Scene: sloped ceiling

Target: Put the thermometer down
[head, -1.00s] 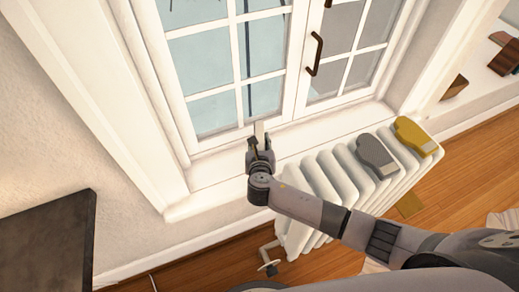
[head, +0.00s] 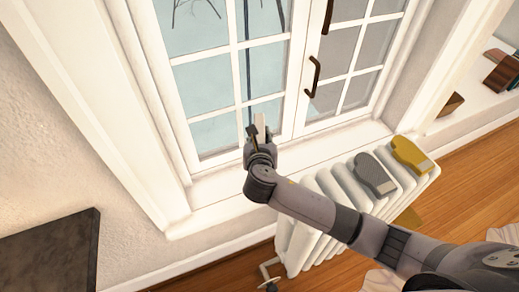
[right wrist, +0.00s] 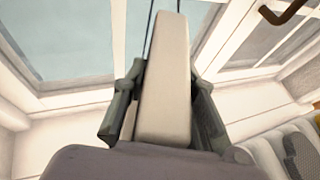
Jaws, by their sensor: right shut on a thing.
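The thermometer (head: 261,128) is a pale, slim block, and it stands up out of my right gripper (head: 259,138) in front of the lower window panes. My right gripper is shut on it, above the window sill (head: 213,190). In the right wrist view the thermometer (right wrist: 167,85) sits upright between the two dark fingers, its top pointing towards the glass. Its lower end is hidden by the gripper's body. I cannot tell whether it touches the window. My left gripper is not in view.
A white radiator (head: 335,190) stands below the sill, with a grey mitten (head: 374,172) and a yellow mitten (head: 409,153) on top. The window handle (head: 313,77) juts out right of the gripper. A dark flat surface (head: 50,250) is at lower left. The sill's left part is bare.

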